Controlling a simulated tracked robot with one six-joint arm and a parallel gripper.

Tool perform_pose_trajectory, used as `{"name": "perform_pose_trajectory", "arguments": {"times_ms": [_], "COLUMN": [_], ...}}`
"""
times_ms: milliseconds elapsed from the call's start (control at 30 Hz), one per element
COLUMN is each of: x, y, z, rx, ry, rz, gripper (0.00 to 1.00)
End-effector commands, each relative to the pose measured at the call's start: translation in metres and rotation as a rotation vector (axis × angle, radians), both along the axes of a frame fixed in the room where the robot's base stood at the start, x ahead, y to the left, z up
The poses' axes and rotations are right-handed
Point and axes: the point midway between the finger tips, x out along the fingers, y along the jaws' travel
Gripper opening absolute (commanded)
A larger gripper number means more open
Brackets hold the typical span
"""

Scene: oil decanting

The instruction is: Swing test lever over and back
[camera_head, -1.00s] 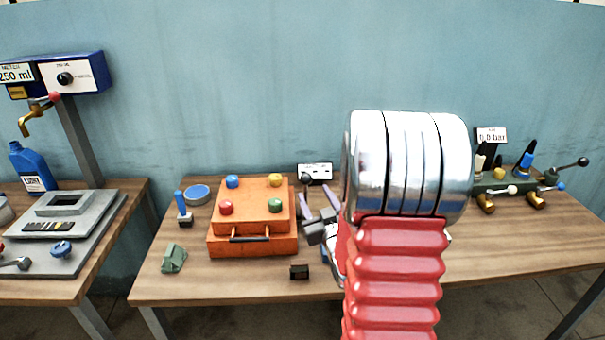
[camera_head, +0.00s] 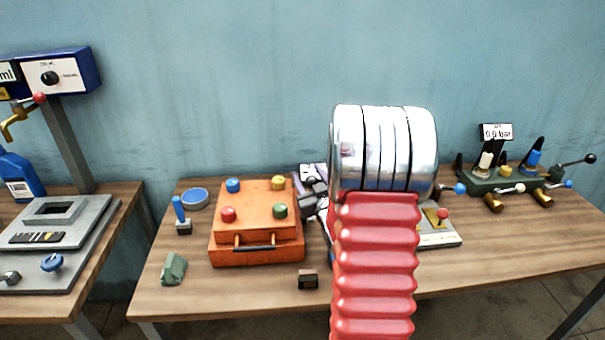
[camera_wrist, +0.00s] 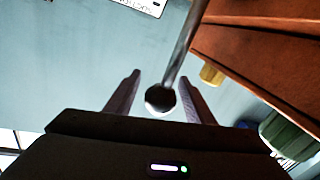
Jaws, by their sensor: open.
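In the wrist view a metal lever rod ends in a dark round ball, the test lever (camera_wrist: 160,98). The ball lies between the two fingers of my gripper (camera_wrist: 159,79), which stand apart, one on each side. I cannot tell whether either finger touches it. In the head view my gripper (camera_head: 313,192) is small and partly hidden behind my arm, just right of the orange box (camera_head: 257,250). The lever's base is hidden there.
The orange box has several coloured knobs and also fills the wrist view's upper right (camera_wrist: 270,55). A plate with a red-knobbed lever (camera_head: 443,216) lies right of my arm. A valve stand (camera_head: 490,183) stands at the far right. The bench front right is clear.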

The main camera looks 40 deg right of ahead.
Motion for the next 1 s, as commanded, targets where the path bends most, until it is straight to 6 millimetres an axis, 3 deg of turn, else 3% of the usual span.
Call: {"name": "perform_pose_trajectory", "arguments": {"times_ms": [333,1000], "x": [0.0019,0.0026], "y": [-0.0005,0.0008], "z": [-0.0002,-0.0001], "rx": [0.000,0.000], "ry": [0.000,0.001], "rz": [0.002,0.004], "gripper": [0.49,0.02]}}
